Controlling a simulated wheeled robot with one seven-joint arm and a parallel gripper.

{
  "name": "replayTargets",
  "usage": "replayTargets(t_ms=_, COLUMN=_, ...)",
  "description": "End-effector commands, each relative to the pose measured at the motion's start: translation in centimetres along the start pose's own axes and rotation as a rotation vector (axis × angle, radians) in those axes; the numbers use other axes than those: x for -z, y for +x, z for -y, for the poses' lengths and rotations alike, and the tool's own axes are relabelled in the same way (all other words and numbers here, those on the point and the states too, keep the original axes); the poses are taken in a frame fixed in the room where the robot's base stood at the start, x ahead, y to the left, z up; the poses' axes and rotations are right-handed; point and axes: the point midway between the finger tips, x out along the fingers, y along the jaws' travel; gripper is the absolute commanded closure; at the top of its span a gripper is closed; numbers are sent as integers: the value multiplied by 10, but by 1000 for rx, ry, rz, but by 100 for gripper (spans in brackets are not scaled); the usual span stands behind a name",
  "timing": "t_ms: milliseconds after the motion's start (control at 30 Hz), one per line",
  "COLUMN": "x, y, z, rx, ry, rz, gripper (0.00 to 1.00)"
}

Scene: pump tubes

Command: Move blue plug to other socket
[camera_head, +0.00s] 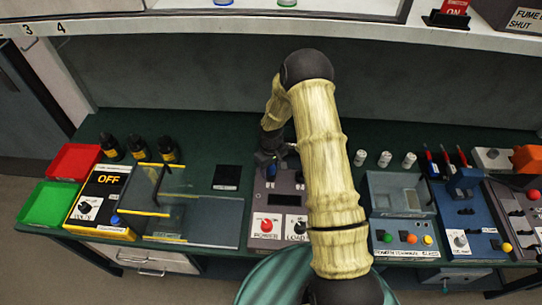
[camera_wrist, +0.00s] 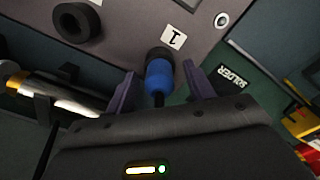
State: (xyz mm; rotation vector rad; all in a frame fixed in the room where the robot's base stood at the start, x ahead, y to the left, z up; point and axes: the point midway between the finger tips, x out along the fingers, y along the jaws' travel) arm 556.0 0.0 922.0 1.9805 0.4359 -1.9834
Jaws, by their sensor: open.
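The blue plug (camera_wrist: 158,75) sits in the socket beside the label "1" on a grey panel in the wrist view. A dark cable end runs from the plug back towards my gripper. My gripper (camera_wrist: 161,88) is open, with one finger on each side of the plug and visible gaps to it. An empty black ring-shaped socket (camera_wrist: 77,22) is at the upper left on the same panel. In the head view my gripper (camera_head: 270,164) is over the back of the grey power-and-load box (camera_head: 258,212); my arm hides part of this box and the sockets are not clear.
A black-and-yellow "OFF" box (camera_head: 108,180) and a glass-covered tray (camera_head: 226,234) stand left of the grey box. A grey control box (camera_head: 402,222) stands to the right. Small white cylinders (camera_head: 385,159) stand behind it. Some bench behind is clear.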

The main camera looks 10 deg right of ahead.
Motion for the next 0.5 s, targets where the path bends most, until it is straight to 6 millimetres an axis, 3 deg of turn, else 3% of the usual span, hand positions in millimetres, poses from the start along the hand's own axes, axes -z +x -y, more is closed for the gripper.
replayTargets(t_ms=167, x=1, y=-17, z=-1, rx=-2, ry=2, rz=-4, gripper=47)
replayTargets(t_ms=500, x=1, y=-75, z=0, rx=-2, ry=0, rz=-5, gripper=47)
